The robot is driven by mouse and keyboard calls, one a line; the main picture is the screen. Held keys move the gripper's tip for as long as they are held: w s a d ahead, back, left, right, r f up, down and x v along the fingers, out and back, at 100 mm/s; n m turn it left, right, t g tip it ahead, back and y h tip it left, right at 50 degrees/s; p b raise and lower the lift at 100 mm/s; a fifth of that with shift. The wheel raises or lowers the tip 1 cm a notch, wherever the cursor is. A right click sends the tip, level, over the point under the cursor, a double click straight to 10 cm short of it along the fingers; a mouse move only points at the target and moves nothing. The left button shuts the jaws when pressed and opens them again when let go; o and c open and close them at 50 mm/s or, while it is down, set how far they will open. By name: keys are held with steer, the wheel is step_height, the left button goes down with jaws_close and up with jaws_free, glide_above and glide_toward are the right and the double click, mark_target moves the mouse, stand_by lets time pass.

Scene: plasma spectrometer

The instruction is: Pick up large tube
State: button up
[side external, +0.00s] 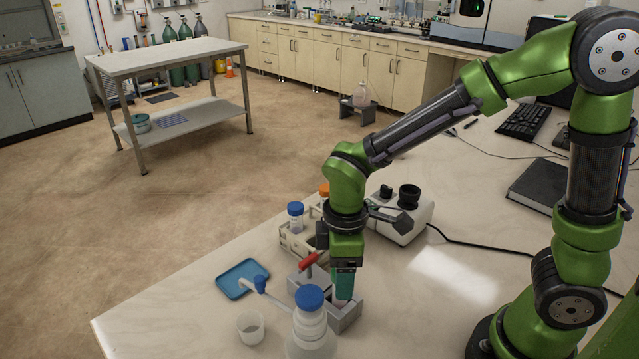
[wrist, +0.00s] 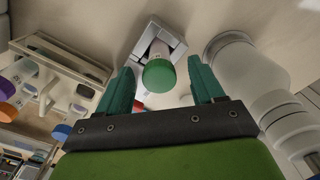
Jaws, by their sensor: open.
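A tube with a green cap (wrist: 159,74) stands in a grey holder (wrist: 175,45) in the wrist view. My gripper (wrist: 164,70) is open, with one teal finger on each side of the cap. In the side view my gripper (side external: 343,296) points down over the grey holder (side external: 346,318), and its fingers hide most of the tube. I cannot tell whether the fingers touch it. A tube with a blue cap (side external: 295,209) stands in the pale rack (side external: 296,243) behind. I cannot tell from the frames which tube is the large one.
A wash bottle with a blue cap (side external: 309,297) stands close to the holder, also in the wrist view (wrist: 243,75). A small beaker (side external: 251,327), a blue tray (side external: 242,278) and a white device (side external: 402,218) are nearby.

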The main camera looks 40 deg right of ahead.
steer(key=shift+f, duration=1.55)
steer(key=shift+w, duration=0.1)
steer(key=shift+c, duration=0.4)
jaws_close()
